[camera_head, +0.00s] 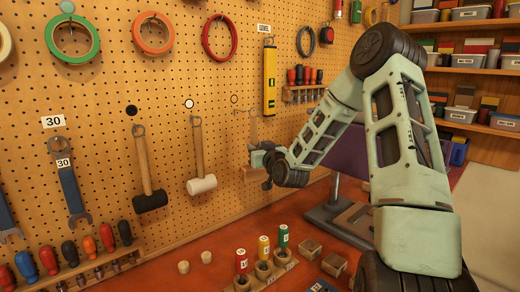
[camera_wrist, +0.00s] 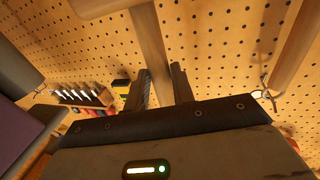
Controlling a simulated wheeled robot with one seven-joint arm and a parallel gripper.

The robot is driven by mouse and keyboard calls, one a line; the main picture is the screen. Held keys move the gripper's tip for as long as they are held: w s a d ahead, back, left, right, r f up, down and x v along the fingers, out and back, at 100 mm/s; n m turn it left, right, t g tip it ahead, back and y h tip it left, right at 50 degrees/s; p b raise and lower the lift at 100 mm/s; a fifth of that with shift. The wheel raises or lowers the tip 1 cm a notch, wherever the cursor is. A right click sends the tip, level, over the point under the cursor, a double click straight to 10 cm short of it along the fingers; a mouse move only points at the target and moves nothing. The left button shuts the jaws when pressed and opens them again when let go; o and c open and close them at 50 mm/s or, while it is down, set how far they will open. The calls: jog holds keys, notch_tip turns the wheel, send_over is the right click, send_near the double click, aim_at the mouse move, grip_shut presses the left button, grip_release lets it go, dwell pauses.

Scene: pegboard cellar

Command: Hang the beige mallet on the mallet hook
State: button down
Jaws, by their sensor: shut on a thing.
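The beige mallet (camera_head: 251,174) is held head down close to the pegboard, right of the white mallet; its handle partly blends with the board. In the wrist view its wooden handle (camera_wrist: 150,45) runs between the fingers of my gripper (camera_wrist: 161,85), with its head (camera_wrist: 100,5) at the top edge. My gripper (camera_head: 259,160) is shut on the handle. The beige-ringed marker (camera_head: 234,99) is on the board above, with the mallet hook (camera_head: 240,113) just below it. I cannot tell whether the mallet's top end touches the hook.
A black-headed mallet (camera_head: 150,202) and a white-headed mallet (camera_head: 202,185) hang to the left. A yellow level (camera_head: 269,80) hangs close on the right, with a screwdriver rack (camera_head: 304,93) beyond.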

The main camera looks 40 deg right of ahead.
jog(key=w+f+b, duration=0.1)
jog(key=w, duration=0.5)
jog(key=shift+w+d, duration=0.2)
dwell(0.5)
dwell(0.7)
jog(key=c, duration=1.1)
grip_release()
jog(key=shift+f, duration=0.1)
jog(key=b+v, duration=0.8)
jog(key=v, duration=0.9)
jog(key=shift+s, duration=0.2)
